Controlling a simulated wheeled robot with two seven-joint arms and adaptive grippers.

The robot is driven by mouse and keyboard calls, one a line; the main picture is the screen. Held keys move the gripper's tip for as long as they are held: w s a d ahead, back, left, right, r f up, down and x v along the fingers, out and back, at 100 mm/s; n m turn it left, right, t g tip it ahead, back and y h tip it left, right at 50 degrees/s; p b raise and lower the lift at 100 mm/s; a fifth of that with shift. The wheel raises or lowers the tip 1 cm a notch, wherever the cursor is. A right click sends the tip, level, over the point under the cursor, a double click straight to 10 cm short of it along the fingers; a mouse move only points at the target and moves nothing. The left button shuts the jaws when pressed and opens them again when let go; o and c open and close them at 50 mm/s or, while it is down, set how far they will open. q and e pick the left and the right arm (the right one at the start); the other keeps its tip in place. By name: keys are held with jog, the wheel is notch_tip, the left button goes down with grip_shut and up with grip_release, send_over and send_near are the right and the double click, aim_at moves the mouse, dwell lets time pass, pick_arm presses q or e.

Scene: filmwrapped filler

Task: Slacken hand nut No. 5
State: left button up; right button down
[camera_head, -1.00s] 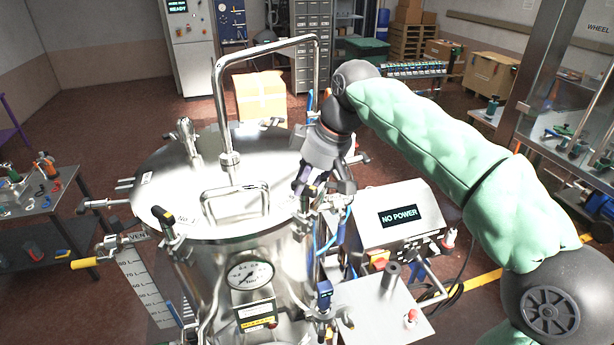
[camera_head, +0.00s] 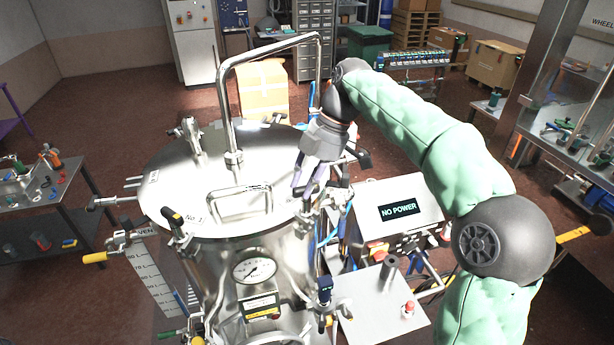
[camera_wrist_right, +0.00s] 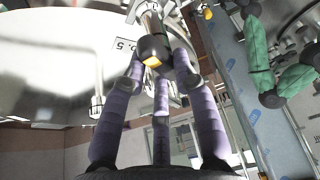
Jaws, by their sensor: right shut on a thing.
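The steel vessel has a round lid (camera_head: 185,185) with hand nuts around its rim. My right gripper (camera_head: 316,194) reaches down to the lid's right rim. In the right wrist view its purple fingers (camera_wrist_right: 158,68) are shut around hand nut No. 5 (camera_wrist_right: 153,48), which has a dark body and a yellow mark. A label ending in 5 (camera_wrist_right: 122,45) lies on the lid beside it. In the head view the fingers mostly hide this nut. Another hand nut (camera_head: 174,217), by the label No. 1, stands at the lid's front left. My left gripper is not in view.
A tall bent pipe (camera_head: 224,105) and a lid handle (camera_head: 240,192) rise left of my right gripper. A control box reading NO POWER (camera_head: 398,210) stands to the right. A pressure gauge (camera_head: 254,267) is on the vessel's front. A side table (camera_head: 50,205) is at left.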

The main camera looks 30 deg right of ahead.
jog(key=shift+n, duration=0.7)
jog(key=shift+g+p, duration=0.3)
jog(key=c, duration=1)
grip_release()
jog(key=shift+o, duration=0.2)
jog(key=v, duration=0.7)
jog(key=shift+r, duration=0.25)
